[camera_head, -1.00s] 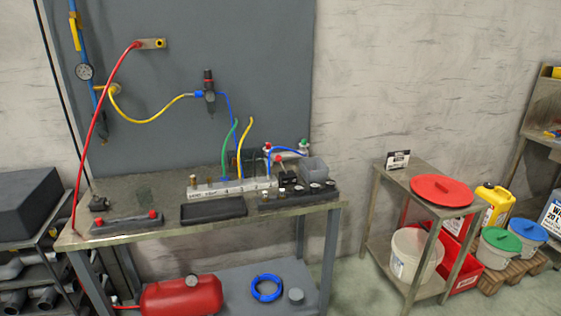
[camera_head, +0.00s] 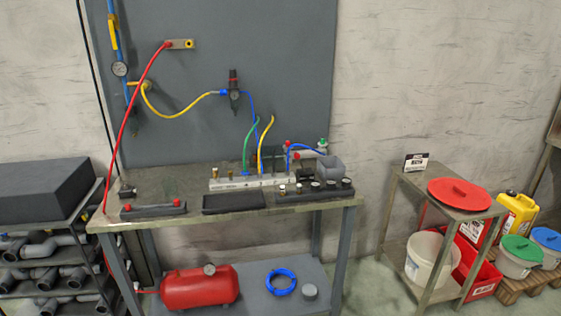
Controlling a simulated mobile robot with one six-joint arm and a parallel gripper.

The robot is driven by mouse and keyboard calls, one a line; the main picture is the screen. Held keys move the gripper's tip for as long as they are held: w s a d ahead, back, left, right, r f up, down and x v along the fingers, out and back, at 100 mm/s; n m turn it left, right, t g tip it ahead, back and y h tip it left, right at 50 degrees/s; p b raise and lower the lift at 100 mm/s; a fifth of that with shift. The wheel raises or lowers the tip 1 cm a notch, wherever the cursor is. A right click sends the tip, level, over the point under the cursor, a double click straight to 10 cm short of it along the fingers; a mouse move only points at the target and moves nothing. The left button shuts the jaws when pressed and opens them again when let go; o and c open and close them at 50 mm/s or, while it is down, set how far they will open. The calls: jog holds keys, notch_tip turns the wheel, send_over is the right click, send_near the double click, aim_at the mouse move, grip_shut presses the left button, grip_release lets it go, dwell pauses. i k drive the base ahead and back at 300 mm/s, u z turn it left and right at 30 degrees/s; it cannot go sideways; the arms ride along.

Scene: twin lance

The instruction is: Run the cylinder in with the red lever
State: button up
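On the workbench (camera_head: 240,213) stands a pale manifold block (camera_head: 232,183) with green and yellow hoses rising from it. To its right is a small group of fittings with a blue hose (camera_head: 303,147). A small red knob (camera_head: 296,156), perhaps the red lever's end, shows there, with another red knob (camera_head: 287,144) just above it and a green one (camera_head: 323,142) to the right. The cylinder is too small to make out surely and may be partly hidden behind the grey box (camera_head: 329,168). My gripper is not in view.
A black tray (camera_head: 233,208) and dark racks with small parts line the bench front. A red tank (camera_head: 198,287) and blue hose coil (camera_head: 281,282) sit below. A side table (camera_head: 440,209) with a red lid stands right. Floor is free between the tables.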

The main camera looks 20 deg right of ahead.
aim_at(297, 155)
jog(key=u, duration=0.65)
jog(key=k, duration=0.95)
jog(key=z, duration=1)
jog(key=i, duration=1)
